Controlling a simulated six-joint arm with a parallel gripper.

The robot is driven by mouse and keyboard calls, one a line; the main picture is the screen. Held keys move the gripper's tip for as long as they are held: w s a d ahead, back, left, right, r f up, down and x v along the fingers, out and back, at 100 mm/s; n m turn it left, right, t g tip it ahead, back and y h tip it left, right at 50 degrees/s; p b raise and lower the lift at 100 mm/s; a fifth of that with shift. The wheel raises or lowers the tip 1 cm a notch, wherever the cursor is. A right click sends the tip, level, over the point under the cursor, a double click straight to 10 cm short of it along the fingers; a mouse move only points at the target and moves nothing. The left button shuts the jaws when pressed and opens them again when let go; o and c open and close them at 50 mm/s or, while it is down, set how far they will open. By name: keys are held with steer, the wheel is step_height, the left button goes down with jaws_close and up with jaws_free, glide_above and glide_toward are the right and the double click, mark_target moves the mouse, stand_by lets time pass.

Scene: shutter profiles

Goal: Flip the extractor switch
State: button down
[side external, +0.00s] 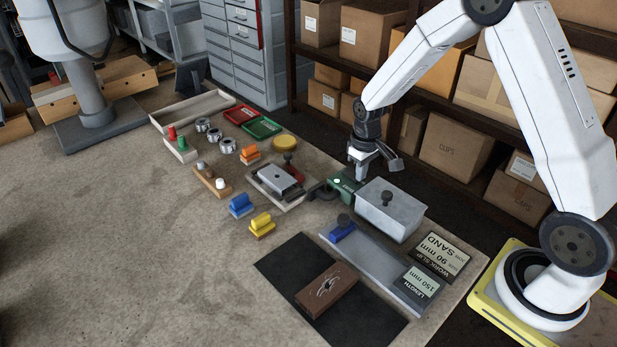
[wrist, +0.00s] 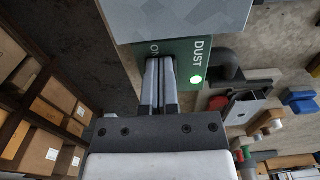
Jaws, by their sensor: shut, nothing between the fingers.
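The extractor switch is a green box (side external: 345,190) beside the grey lidded box. In the wrist view its green face (wrist: 185,50) carries the words "DUST" and "ON". A pale green-white light (wrist: 196,79) glows on it and also shows in the side view (side external: 337,181). My gripper (side external: 361,177) points down at the green box, its fingers together and empty. In the wrist view the fingertips (wrist: 160,62) overlap the face by the "ON" lettering. The switch lever is hidden behind the fingers, and I cannot tell whether they touch it.
The grey lidded box (side external: 378,222) with a dark knob stands close by. A black hose fitting (side external: 321,191) adjoins the green box. Shelves with cartons (side external: 456,147) stand behind.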

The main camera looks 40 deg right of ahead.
steer(key=shift+r, duration=3.5)
steer(key=shift+s, duration=0.1)
steer(key=shift+t, duration=0.6)
steer(key=s+a, duration=0.1)
steer(key=s, duration=0.1)
steer(key=s+a+r, duration=0.1)
steer(key=s+a, duration=0.3)
steer(key=shift+s+r, duration=0.1)
steer(key=shift+r, duration=0.25)
steer(key=s+a+t, duration=0.1)
steer(key=s+a, duration=0.2)
steer(key=s, duration=0.5)
steer(key=shift+s+a, duration=0.2)
steer(key=shift+a, duration=0.15)
